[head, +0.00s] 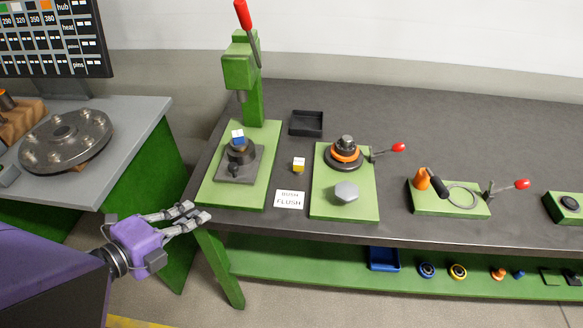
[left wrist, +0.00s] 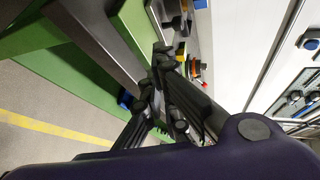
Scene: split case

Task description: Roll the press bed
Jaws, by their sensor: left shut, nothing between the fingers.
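The green arbor press (head: 240,68) stands at the left end of the dark workbench, its red-tipped lever (head: 243,15) pointing up. Its grey press bed (head: 232,172) sits on the green base (head: 263,160) below the ram. A dark round part with a blue-and-white block (head: 238,135) on top sits on the bed. My left gripper (head: 196,213) is shut and empty, just off the bench's front left corner, apart from the press. Its fingers also show in the left wrist view (left wrist: 152,75). My right gripper is not in view.
A grey side table (head: 150,112) with a round flange (head: 66,141) stands at the left. A card (head: 289,199), a yellow-and-white block (head: 299,164), a black tray (head: 306,123) and a second green fixture (head: 345,212) lie right of the press. A lower shelf (head: 330,275) holds small parts.

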